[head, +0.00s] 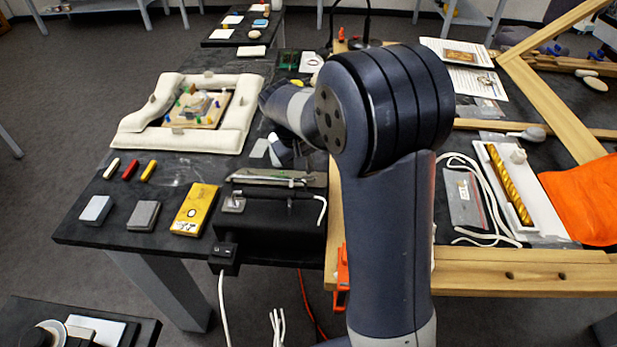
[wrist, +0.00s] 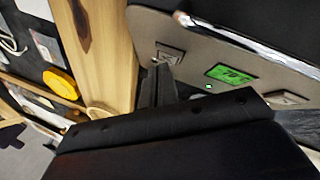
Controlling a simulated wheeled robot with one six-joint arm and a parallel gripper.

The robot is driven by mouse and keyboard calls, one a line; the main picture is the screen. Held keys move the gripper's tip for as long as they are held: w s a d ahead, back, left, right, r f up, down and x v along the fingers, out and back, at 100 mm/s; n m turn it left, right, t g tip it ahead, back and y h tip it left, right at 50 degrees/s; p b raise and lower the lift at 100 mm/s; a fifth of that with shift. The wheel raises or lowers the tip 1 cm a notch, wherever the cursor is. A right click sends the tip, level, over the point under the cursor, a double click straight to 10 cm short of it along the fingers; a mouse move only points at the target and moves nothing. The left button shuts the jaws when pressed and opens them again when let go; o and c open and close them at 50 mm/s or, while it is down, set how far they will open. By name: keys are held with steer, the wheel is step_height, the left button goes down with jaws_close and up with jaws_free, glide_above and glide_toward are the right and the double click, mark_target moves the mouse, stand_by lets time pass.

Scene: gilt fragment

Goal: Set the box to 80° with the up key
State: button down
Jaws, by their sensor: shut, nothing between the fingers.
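The box (head: 268,228) is a black case with a grey top panel on the table, left of my arm in the head view. In the wrist view its grey panel (wrist: 205,35) carries a green lit display (wrist: 231,75), turned in the picture; its reading may be 70° but is too blurred to be sure. One square key (wrist: 168,52) sits left of the display and another key (wrist: 288,97) right of it. I cannot read which is up. My gripper (wrist: 163,66) is shut and empty, its tips close to the left key; contact is not clear. The head view mostly hides it behind my arm.
A wooden beam (wrist: 98,45) runs beside the panel in the wrist view. A metal bar (wrist: 250,42) crosses near the panel. In the head view, a yellow block (head: 195,209) and a padded white frame (head: 135,128) lie left of the box.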

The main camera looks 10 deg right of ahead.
steer(key=shift+s+f, duration=0.25)
steer(key=shift+f, duration=0.15)
stand_by(0.6)
steer(key=shift+r, duration=0.15)
steer(key=shift+w+d+r+p, duration=0.1)
steer(key=shift+w+r+p, duration=0.4)
steer(key=shift+r, duration=0.1)
stand_by(0.5)
steer(key=shift+s+f, duration=0.25)
steer(key=shift+f, duration=0.1)
steer(key=shift+s+f+b, duration=0.25)
steer(key=shift+f+b, duration=0.1)
steer(key=shift+b, duration=0.1)
stand_by(0.9)
steer(key=shift+w+r+p, duration=0.45)
steer(key=shift+r+p, duration=0.25)
steer(key=shift+r, duration=0.1)
